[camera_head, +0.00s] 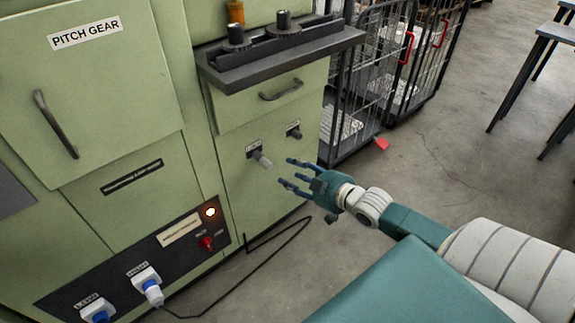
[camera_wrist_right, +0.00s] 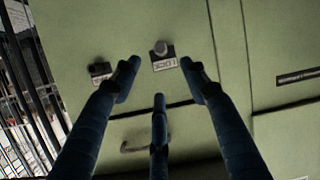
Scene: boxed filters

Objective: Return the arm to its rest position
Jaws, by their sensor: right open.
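My right arm comes in from the lower right in the head view. Its gripper (camera_head: 290,176) is open and empty, with the fingers pointing left toward the green cabinet front. In the right wrist view the open fingers (camera_wrist_right: 160,85) are spread, with nothing between them. A grey knob on a labelled plate (camera_head: 259,157) is on the cabinet just beyond the fingertips, and it also shows in the right wrist view (camera_wrist_right: 162,52). A gap between fingers and knob seems to show. My left gripper is not in view.
The green cabinet (camera_head: 230,170) stands at the left, with a dark ledge (camera_head: 280,58) jutting out above the knobs. Wire cage trolleys (camera_head: 375,70) stand behind the gripper. A black cable (camera_head: 275,250) lies on the floor. Open floor (camera_head: 450,140) lies at the right.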

